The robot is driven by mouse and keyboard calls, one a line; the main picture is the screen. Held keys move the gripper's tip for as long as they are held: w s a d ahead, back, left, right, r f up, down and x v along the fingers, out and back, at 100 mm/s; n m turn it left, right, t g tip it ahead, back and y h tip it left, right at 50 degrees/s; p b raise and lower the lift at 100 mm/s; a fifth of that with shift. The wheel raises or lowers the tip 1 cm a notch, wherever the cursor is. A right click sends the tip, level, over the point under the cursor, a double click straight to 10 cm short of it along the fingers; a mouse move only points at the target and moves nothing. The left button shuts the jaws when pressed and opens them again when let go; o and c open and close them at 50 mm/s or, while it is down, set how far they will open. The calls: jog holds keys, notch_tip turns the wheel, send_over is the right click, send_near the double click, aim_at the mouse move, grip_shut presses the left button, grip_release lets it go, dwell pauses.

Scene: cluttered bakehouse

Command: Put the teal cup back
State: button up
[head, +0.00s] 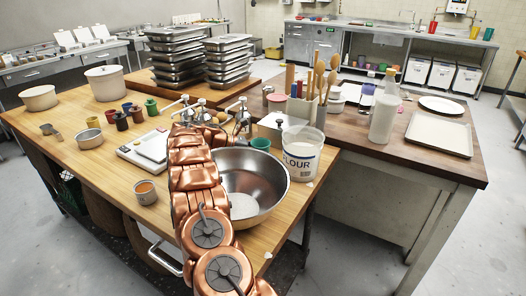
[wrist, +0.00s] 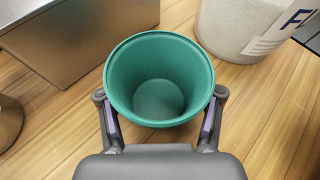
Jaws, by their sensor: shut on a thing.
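The teal cup (wrist: 160,120) fills the middle of the wrist view, upright, its open mouth toward the camera and its inside empty. My gripper (wrist: 160,95) has one finger on each side of the cup and is shut on it, with the pads against its outer wall. Wooden worktop shows around the cup; I cannot tell whether its base touches the wood. In the head view a teal cup (head: 261,144) shows partly behind the steel bowl, left of the flour tub; it appears to be the same one. My copper arm hides part of the table there.
The flour tub (head: 302,153) stands close by and shows in the wrist view (wrist: 240,30). A steel box (wrist: 80,35) is at the upper left there. The large steel bowl (head: 262,205) sits at the table's front. Small coloured cups (head: 122,121) and a scale (head: 146,148) are left of my arm.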

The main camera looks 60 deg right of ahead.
jog(key=shift+f, duration=0.1)
jog(key=o, duration=1.3)
jog(key=shift+c, duration=0.2)
jog(key=shift+w+a+r, duration=0.1)
jog(key=shift+w+r, duration=0.05)
jog(key=shift+r, duration=0.15)
jog(key=p+v, duration=0.7)
jog(key=v, duration=0.3)
jog(key=shift+p+v, duration=0.65)
jog(key=shift+v, duration=0.1)
jog(key=shift+f, duration=0.1)
